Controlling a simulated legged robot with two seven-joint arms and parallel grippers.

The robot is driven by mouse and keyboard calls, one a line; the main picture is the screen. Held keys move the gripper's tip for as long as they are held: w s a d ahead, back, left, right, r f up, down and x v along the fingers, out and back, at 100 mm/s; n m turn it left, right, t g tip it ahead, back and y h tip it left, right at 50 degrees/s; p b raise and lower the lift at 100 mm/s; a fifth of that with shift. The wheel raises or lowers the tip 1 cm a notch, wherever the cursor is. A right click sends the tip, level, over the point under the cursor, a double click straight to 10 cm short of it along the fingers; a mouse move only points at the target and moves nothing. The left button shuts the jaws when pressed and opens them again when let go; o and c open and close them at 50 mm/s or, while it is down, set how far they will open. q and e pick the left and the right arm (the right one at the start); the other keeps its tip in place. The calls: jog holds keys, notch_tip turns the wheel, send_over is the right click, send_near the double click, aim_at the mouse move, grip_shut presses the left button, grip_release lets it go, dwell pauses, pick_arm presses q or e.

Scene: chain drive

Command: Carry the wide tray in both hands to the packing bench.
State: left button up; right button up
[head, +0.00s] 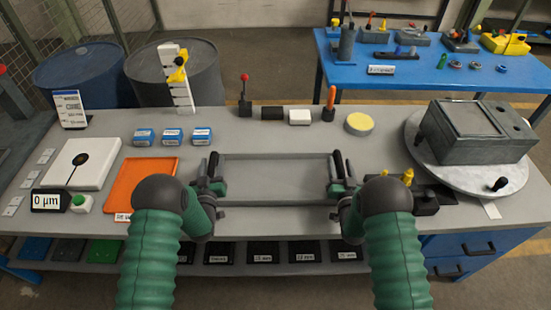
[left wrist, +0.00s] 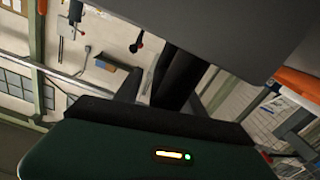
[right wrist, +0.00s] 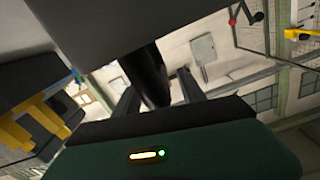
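The wide tray (head: 277,180) is a flat grey tray lying level on the grey workbench, with an upright black handle at each end. My left gripper (head: 212,184) is at its left handle, and my right gripper (head: 342,186) is at its right handle. In the left wrist view, the black handle (left wrist: 178,78) stands between spread fingers with light gaps beside it. In the right wrist view, the other handle (right wrist: 150,76) also stands between spread fingers, with gaps. A blue bench (head: 440,72) with a small label stands at the back right; I cannot tell whether it is the packing bench.
An orange mat (head: 150,184) lies left of the tray, with small blue boxes (head: 172,136) behind it. A round turntable (head: 470,170) carrying a grey housing (head: 474,130) is at the right. Small blocks and a yellow disc (head: 359,123) stand behind the tray. Floor separates the two benches.

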jog(key=shift+d+f, duration=0.1)
pick_arm(q)
jog(key=shift+s+f, duration=0.1)
jog(key=shift+s, duration=0.25)
jog(key=s, duration=1.1)
jog(key=shift+d, duration=0.15)
jog(key=shift+s, duration=0.1)
pick_arm(e)
jog(key=s, duration=1.2)
jog(key=shift+d, duration=0.15)
